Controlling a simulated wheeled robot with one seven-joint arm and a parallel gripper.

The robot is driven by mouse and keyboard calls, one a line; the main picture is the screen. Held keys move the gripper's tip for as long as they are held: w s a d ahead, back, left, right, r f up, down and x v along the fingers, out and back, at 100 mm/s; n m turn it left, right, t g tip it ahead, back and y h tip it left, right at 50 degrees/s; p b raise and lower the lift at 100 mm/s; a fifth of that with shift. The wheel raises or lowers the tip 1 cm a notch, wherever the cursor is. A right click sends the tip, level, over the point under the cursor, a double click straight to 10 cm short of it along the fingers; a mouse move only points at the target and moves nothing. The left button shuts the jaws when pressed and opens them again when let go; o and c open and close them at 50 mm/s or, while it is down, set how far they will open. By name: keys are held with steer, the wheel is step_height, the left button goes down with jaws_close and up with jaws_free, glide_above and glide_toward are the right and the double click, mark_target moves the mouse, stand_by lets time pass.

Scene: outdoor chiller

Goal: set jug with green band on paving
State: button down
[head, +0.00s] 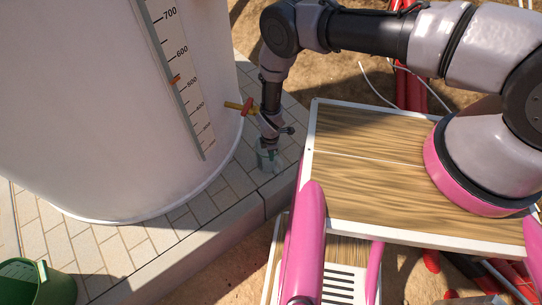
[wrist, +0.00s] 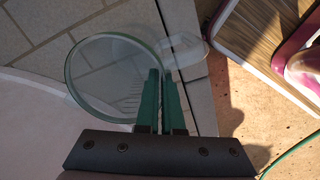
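The clear jug (head: 266,162) is upright over the paving (head: 236,170), between the big white tank and the curb. I cannot tell whether its base touches the slabs. In the wrist view I look down into the jug (wrist: 105,75); its round rim is greenish and scale marks show on its wall. A separate green band is not clear. My gripper (head: 269,148) is at the jug's top. In the wrist view the green fingers of my gripper (wrist: 161,78) are close together on the jug's right side, at its handle. The fingers hide part of the grip.
A large white tank (head: 120,110) with a scale stands left of the jug, with a red-and-yellow valve (head: 243,106) just above it. The curb (head: 237,219) edges the paving. A green bucket (head: 38,284) stands at lower left. Paving between bucket and jug is clear.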

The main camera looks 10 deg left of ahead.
steer(key=shift+f, duration=0.45)
steer(key=c, duration=1.1)
jaws_free()
steer(key=shift+o, duration=0.2)
step_height(320, 180, up, 12)
steer(key=shift+a, duration=0.1)
